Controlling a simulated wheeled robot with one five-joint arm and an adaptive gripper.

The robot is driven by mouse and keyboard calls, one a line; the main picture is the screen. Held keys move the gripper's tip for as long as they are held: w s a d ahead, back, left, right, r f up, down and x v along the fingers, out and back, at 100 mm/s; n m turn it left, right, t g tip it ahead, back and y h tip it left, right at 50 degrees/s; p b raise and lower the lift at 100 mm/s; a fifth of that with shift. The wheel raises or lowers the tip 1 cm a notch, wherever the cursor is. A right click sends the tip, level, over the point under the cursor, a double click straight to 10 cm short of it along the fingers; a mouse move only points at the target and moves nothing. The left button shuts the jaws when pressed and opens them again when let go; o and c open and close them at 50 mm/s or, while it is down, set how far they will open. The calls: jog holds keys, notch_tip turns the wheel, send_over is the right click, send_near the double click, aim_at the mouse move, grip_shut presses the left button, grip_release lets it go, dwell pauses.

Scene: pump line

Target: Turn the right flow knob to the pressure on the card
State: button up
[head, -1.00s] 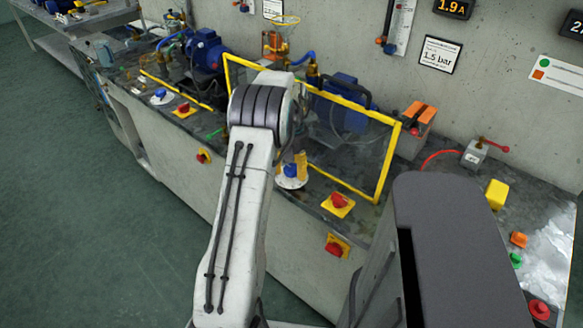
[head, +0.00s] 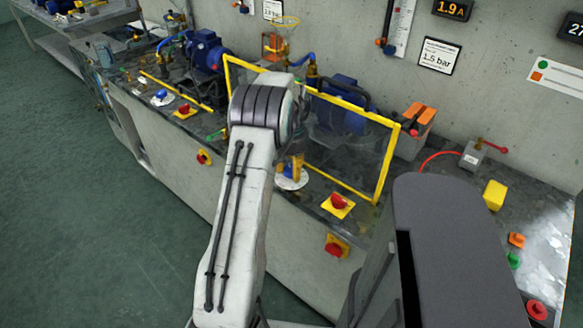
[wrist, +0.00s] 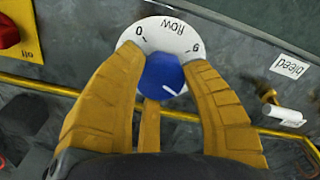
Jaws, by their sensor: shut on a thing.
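The right flow knob is blue (wrist: 162,75) and sits on a round white dial (wrist: 178,28) marked "flow", 0 and 6, seen upside down in the wrist view. Its white pointer line slants toward the lower right of that view. My gripper (wrist: 160,68) is shut on the knob, one ochre finger on each side. In the head view, my gripper (head: 297,165) stands over the white dial (head: 292,182) and hides most of the knob. The card (head: 440,55) on the wall at right reads 1.5 bar.
A yellow-framed clear guard (head: 385,165) stands right behind the dial, with a blue pump (head: 340,100) behind it. A red knob on a yellow plate (head: 338,204) is close at right. A display (head: 453,8) reads 1.9 A. A "bleed" label (wrist: 290,67) lies beside the dial.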

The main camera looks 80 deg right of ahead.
aim_at(292, 168)
jog(key=shift+m, duration=0.4)
jog(key=o, duration=1.2)
notch_tip(292, 168, up, 12)
jog(key=shift+f, duration=0.1)
dwell(0.6)
